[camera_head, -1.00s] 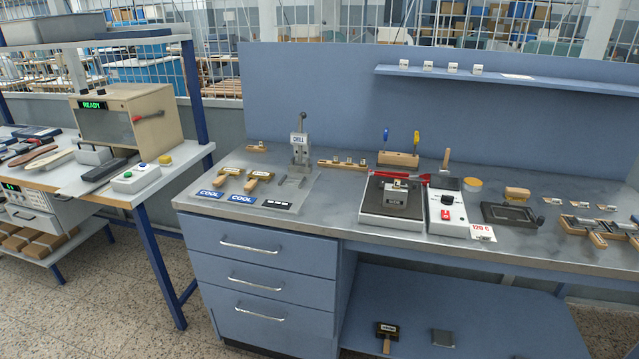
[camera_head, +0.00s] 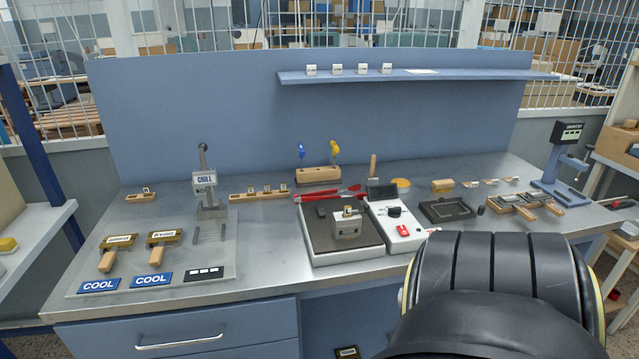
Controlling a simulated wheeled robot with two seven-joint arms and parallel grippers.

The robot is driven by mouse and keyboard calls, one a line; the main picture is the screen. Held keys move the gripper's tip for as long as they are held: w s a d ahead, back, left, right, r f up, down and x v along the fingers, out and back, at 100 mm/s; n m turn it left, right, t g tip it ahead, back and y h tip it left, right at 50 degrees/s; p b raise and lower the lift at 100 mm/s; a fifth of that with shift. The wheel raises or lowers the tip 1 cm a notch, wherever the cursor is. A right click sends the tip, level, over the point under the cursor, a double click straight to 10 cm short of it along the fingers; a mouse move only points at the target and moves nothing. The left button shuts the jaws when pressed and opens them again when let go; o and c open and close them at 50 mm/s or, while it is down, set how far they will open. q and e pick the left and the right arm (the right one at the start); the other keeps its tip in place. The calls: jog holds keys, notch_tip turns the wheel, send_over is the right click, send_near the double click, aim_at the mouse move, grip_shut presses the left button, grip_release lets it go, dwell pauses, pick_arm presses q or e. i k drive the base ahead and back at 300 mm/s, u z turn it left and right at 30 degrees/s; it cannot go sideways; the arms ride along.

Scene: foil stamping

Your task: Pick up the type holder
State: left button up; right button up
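Two wooden-handled holders with brass, labelled heads lie side by side on a grey mat, the left one (camera_head: 119,241) and the right one (camera_head: 166,238), behind blue COOL signs. More wooden-handled holders (camera_head: 527,204) lie in a rack at the right end of the bench. I cannot tell which is the type holder meant. A metal block (camera_head: 347,228) sits on the hot plate (camera_head: 318,240). Neither gripper is in view; a black arm link of mine covers the lower right.
A CHILL stand (camera_head: 207,190) rises behind the mat. Beside the hot plate stands a white control box (camera_head: 395,225) with a red switch. A dark tray (camera_head: 447,209) and a blue press (camera_head: 561,165) stand to the right. The bench front by the drawers is clear.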

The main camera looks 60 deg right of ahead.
aim_at(349, 226)
jog(key=z, duration=0.75)
jog(key=i, duration=0.95)
jog(key=z, duration=1.1)
